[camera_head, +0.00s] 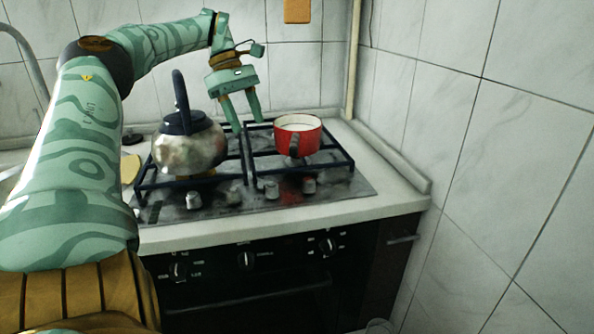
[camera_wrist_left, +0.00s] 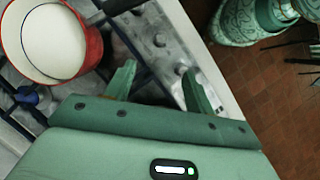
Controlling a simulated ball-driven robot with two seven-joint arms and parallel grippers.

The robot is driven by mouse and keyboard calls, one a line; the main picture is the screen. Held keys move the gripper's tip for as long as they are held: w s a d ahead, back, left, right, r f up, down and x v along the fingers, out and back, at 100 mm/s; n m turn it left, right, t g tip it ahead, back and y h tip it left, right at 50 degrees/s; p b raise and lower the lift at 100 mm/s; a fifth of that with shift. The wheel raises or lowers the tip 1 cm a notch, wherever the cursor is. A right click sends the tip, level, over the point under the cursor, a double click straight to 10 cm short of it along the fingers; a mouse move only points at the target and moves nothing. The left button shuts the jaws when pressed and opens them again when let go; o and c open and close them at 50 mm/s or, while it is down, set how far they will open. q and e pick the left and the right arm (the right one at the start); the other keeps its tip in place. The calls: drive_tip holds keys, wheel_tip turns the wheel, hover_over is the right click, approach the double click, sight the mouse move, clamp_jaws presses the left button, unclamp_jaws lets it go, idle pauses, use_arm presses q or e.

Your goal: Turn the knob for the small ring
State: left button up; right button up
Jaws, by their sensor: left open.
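The hob (camera_head: 345,193) has several grey knobs along its front edge: a far-left knob (camera_head: 194,201), a second knob (camera_head: 234,196), a third knob (camera_head: 271,190) and a far-right knob (camera_head: 309,186). I cannot tell which one serves the small ring. My left gripper (camera_head: 247,127) is open and empty, pointing down above the hob between the kettle and the red pot, behind the knob row. In the left wrist view, two knobs, one of them the nearer knob (camera_wrist_left: 181,69), show beyond the open left gripper (camera_wrist_left: 159,68). My right gripper is not in view.
A metal kettle (camera_head: 190,150) with a dark upright handle stands on the left grate. A red pot (camera_head: 310,141) stands on the right grate, its dark handle pointing forward near the knobs. The oven front below has its own knobs (camera_head: 328,244). Tiled walls (camera_head: 490,130) close the back and right.

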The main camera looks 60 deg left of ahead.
use_arm(q)
drive_tip(key=b, duration=0.3)
approach(271, 183)
wheel_tip(271, 183, down, 2)
drive_tip(key=x, duration=0.6)
drive_tip(key=shift+w+d, duration=0.15)
drive_tip(key=shift+d, duration=0.3)
drive_tip(key=shift+d+f, duration=0.2)
drive_tip(key=shift+f, duration=0.55)
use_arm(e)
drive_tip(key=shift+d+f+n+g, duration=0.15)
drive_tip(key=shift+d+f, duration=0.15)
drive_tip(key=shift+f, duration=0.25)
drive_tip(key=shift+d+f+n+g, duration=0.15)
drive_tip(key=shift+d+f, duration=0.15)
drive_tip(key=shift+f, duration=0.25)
use_arm(q)
drive_tip(key=c, duration=1)
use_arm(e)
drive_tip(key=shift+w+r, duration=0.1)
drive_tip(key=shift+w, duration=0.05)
